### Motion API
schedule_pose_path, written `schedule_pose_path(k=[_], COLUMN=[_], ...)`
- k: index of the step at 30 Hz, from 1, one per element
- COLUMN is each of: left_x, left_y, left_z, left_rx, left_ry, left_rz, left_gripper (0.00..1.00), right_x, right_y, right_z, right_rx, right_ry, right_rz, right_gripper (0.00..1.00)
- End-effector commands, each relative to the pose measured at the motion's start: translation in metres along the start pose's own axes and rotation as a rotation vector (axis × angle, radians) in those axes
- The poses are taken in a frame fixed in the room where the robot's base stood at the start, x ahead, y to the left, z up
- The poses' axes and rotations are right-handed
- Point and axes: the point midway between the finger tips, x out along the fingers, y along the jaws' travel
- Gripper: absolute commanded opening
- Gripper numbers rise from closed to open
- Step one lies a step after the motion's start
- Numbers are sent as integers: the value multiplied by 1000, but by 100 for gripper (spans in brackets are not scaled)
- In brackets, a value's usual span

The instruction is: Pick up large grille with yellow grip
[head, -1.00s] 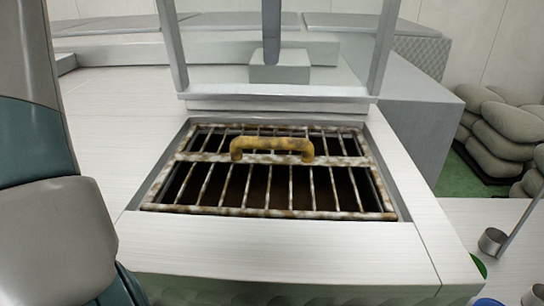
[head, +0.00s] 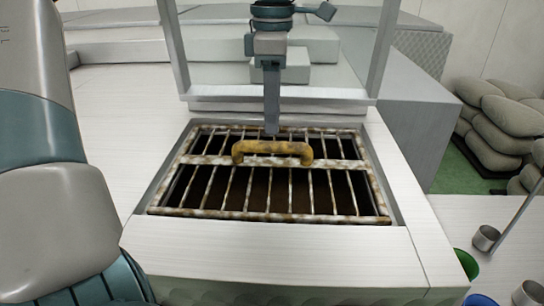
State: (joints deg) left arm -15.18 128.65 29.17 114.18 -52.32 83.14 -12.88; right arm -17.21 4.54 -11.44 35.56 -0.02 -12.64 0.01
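The large grille (head: 228,187) is a rusty, worn white-and-brown barred frame lying flat in a recessed opening in the pale counter. Its yellow grip (head: 272,148) is a scuffed arched handle on the middle crossbar. My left gripper (head: 271,130) points straight down, its tips just above or behind the middle of the yellow grip in the picture. Its fingers line up edge-on, so their gap is hidden. I see no finger around the grip, and the grille sits in its opening. My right gripper is out of view.
A pale frame with upright posts (head: 385,50) stands behind the opening. Stacked grey sacks (head: 505,125) lie at the right. Metal cups (head: 486,238), a green container (head: 466,264) and a blue one (head: 480,299) are at the lower right. The counter around the opening is clear.

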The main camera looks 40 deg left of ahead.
Motion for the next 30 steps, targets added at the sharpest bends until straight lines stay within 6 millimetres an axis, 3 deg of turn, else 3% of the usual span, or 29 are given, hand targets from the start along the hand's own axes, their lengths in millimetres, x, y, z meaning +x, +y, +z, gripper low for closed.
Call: schedule_pose_path(k=[6, 20, 30], left_x=[12, 17, 51], left_y=[0, -2, -5], left_z=[0, 0, -1], left_rx=[0, 1, 0], left_ry=[-1, 0, 1], left_rz=[1, -3, -3], left_gripper=[39, 39, 39], right_x=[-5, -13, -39], right_y=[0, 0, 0], right_z=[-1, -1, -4], right_rx=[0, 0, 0], right_ry=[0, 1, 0], right_rz=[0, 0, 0], right_gripper=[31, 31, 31])
